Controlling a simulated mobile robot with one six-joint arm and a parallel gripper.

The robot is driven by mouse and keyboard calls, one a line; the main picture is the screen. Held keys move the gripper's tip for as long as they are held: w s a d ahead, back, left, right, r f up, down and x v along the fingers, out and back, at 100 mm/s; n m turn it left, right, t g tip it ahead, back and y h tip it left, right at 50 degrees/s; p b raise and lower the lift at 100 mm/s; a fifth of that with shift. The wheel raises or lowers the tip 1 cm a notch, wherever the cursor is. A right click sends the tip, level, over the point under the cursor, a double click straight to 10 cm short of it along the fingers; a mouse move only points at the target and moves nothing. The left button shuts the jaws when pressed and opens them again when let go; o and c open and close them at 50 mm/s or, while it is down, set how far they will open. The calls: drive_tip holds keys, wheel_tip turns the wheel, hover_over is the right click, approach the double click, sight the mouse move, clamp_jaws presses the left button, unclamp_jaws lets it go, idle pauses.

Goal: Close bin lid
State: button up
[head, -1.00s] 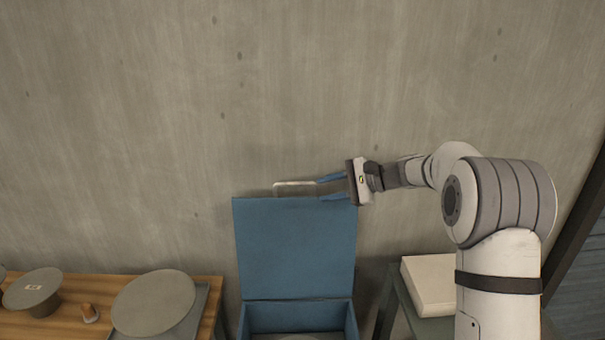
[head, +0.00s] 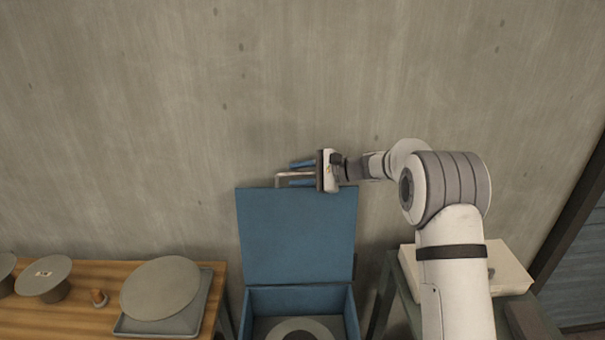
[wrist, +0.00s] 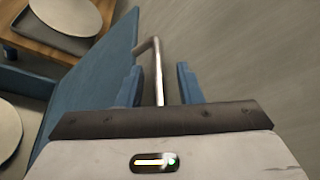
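The blue bin (head: 350,309) stands against the wall with its blue lid (head: 297,236) raised upright. A metal bar handle (head: 281,178) sticks up along the lid's top edge; it also shows in the wrist view (wrist: 157,75). My gripper (head: 301,173) reaches in from the right at the lid's top. In the wrist view its two blue fingers (wrist: 160,83) are open, one on each side of the handle bar, with gaps visible on both sides. A round grey object (head: 300,325) lies inside the bin.
A white box (head: 505,268) sits on a stand at right.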

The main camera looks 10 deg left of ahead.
drive_tip(key=shift+c, duration=0.5)
clamp_jaws()
